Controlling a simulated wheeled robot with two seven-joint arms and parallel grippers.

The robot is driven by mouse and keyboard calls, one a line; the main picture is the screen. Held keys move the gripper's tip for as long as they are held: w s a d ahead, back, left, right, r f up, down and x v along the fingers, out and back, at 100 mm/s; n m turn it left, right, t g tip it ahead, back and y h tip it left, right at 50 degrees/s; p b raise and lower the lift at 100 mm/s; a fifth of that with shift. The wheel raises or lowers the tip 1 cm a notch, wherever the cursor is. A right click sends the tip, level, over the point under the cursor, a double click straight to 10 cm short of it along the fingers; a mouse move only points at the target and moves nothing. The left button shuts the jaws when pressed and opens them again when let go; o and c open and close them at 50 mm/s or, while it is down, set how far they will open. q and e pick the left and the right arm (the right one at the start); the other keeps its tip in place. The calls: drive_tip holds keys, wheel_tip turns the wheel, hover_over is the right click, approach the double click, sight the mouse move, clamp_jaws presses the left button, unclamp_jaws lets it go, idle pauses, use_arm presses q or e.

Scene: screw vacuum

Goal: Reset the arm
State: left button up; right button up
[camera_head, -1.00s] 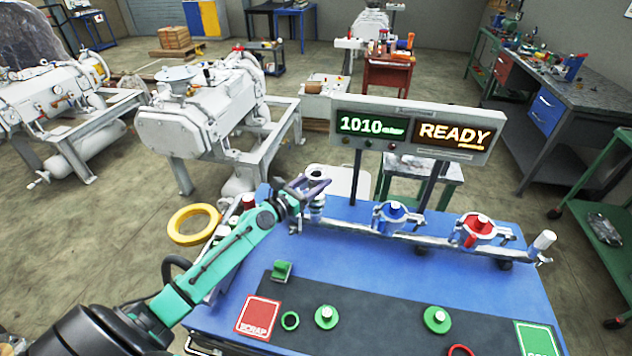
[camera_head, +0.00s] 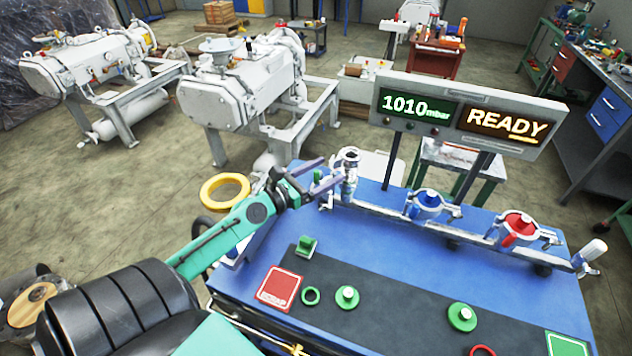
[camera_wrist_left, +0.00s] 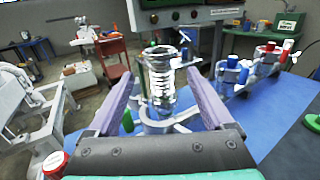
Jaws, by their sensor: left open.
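My left gripper (camera_head: 317,178) is at the left back of the blue table (camera_head: 400,222), at the end of my green arm. Its two purple-grey fingers are apart and show in the left wrist view (camera_wrist_left: 165,108). A shiny metal bellows fitting (camera_head: 347,172) stands upright just beyond the fingertips. In the left wrist view the bellows fitting (camera_wrist_left: 160,78) appears between the fingers, with visible space on both sides. Nothing is seen held. My right gripper is not in view.
A manifold pipe carries a blue clamped part (camera_head: 428,204) and a red clamped part (camera_head: 521,226). A display reading 1010 mbar and READY (camera_head: 468,113) stands behind. Green parts (camera_head: 347,298) lie on the dark mat near the red scrap square (camera_head: 280,288). A yellow ring (camera_head: 225,190) is left of the table.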

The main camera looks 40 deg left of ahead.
use_arm(q)
drive_tip(key=b+v, duration=0.1)
drive_tip(key=v, duration=0.2)
idle(0.4)
